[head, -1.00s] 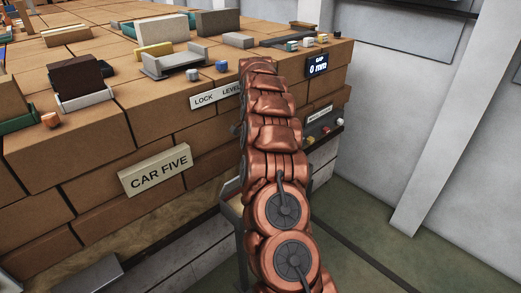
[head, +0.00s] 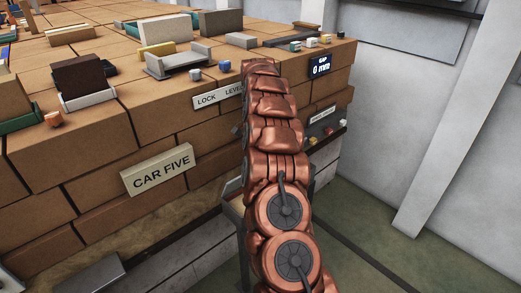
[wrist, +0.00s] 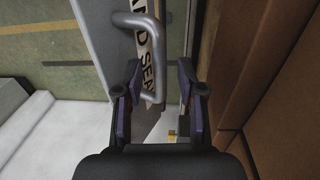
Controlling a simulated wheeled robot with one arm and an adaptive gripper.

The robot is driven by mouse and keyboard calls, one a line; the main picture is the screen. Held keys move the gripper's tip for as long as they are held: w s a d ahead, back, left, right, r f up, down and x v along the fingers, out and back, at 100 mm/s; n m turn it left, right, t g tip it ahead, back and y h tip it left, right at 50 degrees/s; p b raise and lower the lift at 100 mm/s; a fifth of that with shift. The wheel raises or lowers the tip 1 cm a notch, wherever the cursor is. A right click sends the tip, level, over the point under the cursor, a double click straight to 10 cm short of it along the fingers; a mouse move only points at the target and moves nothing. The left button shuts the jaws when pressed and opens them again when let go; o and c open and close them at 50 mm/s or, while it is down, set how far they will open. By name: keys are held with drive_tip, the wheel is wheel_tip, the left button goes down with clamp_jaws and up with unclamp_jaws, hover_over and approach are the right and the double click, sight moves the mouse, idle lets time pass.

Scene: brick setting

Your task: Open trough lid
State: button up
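In the wrist view my gripper (wrist: 158,98) is open, its two dark fingers with purplish pads set apart. A grey bent bar handle (wrist: 157,58) rises ahead of the fingers. Its lower end reaches into the gap between them; I cannot tell whether it touches either pad. Behind the handle is a pale label (wrist: 147,55) with partly hidden letters, on a grey panel (wrist: 118,45) that may be the trough lid. In the head view my copper arm hides the gripper and most of this area; a grey frame (head: 232,188) shows just left of the arm.
Small blocks and trays lie on top. A display (head: 320,66) reads 0 mm. In the wrist view a brown brick wall (wrist: 275,75) stands close on the right.

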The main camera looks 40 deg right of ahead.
drive_tip(key=shift+r, duration=0.15)
wheel_tip(320, 180, up, 7)
drive_tip(key=shift+w, duration=0.35)
drive_tip(key=shift+r, duration=0.1)
idle(0.4)
